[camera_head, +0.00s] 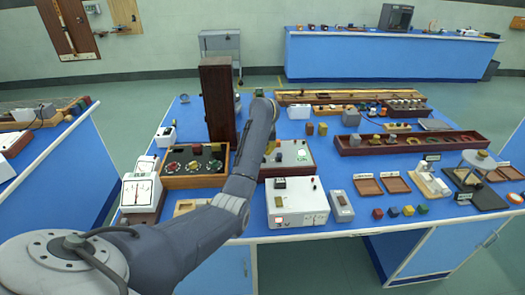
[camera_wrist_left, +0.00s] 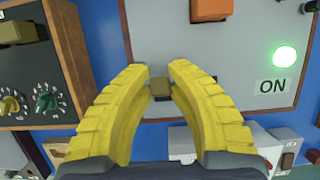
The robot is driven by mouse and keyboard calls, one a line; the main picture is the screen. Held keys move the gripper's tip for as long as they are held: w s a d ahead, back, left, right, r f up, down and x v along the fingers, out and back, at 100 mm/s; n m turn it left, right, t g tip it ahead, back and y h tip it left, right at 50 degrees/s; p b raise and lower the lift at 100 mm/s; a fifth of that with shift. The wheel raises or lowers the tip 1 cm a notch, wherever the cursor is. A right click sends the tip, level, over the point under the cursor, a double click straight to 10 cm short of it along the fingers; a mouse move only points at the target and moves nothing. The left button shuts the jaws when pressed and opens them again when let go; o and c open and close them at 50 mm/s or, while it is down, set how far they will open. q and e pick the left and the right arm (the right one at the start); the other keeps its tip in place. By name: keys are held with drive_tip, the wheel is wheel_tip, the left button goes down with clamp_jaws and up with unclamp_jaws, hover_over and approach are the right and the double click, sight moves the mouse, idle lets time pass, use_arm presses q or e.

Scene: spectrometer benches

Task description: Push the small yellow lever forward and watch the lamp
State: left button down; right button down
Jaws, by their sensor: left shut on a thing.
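My left gripper (camera_wrist_left: 158,72) shows in the left wrist view with two ridged yellow fingers. Its tips are shut on a small dull yellow lever (camera_wrist_left: 160,90) on a grey panel (camera_wrist_left: 205,45). The lever cannot be made out there. My right gripper is in neither view.
An orange block (camera_wrist_left: 212,9) is on the panel ahead of the fingers. A wooden box with dials (camera_head: 195,166) stands to the left. A white instrument (camera_head: 297,205) stands in front. A tall dark wooden post (camera_head: 217,100) rises behind my arm.

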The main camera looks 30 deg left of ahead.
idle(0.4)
use_arm(q)
drive_tip(key=c, duration=1.3)
unclamp_jaws()
drive_tip(key=shift+v, duration=3.7)
